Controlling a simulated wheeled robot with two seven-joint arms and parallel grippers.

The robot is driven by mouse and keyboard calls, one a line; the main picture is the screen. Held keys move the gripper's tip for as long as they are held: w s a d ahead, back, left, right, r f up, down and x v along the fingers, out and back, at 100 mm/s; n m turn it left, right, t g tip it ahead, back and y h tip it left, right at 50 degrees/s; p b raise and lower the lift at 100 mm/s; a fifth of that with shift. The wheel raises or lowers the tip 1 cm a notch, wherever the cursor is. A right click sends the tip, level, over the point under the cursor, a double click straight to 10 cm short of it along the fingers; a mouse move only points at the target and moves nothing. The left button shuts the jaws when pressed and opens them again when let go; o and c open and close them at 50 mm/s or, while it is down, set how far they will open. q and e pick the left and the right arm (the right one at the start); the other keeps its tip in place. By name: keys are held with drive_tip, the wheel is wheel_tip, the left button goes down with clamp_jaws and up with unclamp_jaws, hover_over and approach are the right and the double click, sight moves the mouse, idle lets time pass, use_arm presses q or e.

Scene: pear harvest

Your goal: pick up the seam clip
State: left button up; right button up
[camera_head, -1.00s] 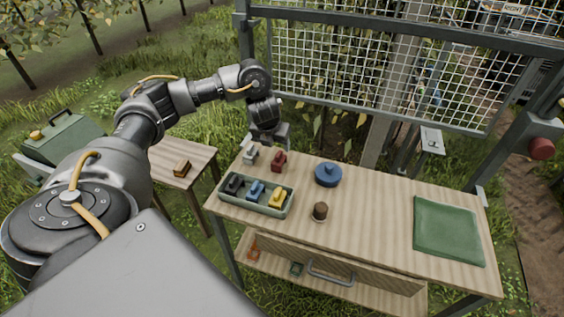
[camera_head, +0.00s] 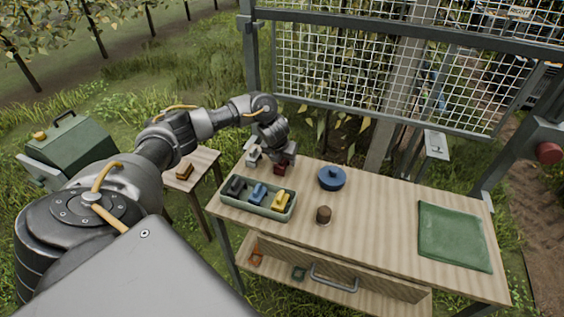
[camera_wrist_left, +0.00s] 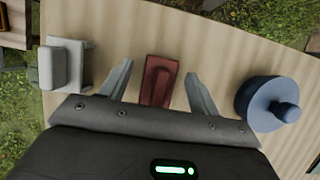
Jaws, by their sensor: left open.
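A dark red clip (camera_wrist_left: 160,82) lies on the wooden table; it also shows in the head view (camera_head: 281,169), partly covered by my gripper. My left gripper (camera_wrist_left: 158,76) is open, with one finger on each side of the red clip and visible gaps to both. Whether the fingers are down at its height is hard to tell. A light grey clip (camera_wrist_left: 62,65) stands to the left, also in the head view (camera_head: 254,156). No label tells which clip is the seam clip. My right gripper is not in view.
A green tray (camera_head: 246,207) holds a black, a blue and a yellow clip. A blue lidded pot (camera_wrist_left: 266,104) stands right of the gripper. A brown round item (camera_head: 324,214) and a green mat (camera_head: 453,238) lie further right. A wire mesh panel (camera_head: 390,70) rises behind.

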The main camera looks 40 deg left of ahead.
use_arm(q)
drive_tip(key=shift+w+f, duration=0.15)
drive_tip(key=shift+f, duration=0.3)
drive_tip(key=c, duration=1.1)
drive_tip(key=shift+o, duration=0.2)
drive_tip(key=shift+r, duration=0.1)
drive_tip(key=shift+r, duration=0.1)
